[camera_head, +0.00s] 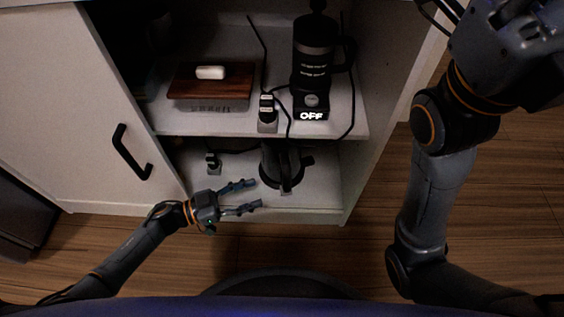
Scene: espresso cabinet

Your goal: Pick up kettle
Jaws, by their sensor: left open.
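The kettle (284,163) is dark and stands upright on the cabinet's lower shelf, below the upper shelf. The upper shelf's edge cuts across the view of its top. My left gripper (260,193) is open, with its two fingers pointing right toward the kettle's lower left side. Nothing shows between the fingers. I cannot tell whether a fingertip touches the kettle. My right arm rises along the right side, and its fingertips are not in view.
The upper shelf (190,123) holds a black grinder-like machine (315,62) marked OFF, a wooden-topped box (211,88) with a white item, and cables. A socket block (267,113) stands at its front. The cabinet door (75,110) with black handle is left. Wooden floor (300,245) lies in front.

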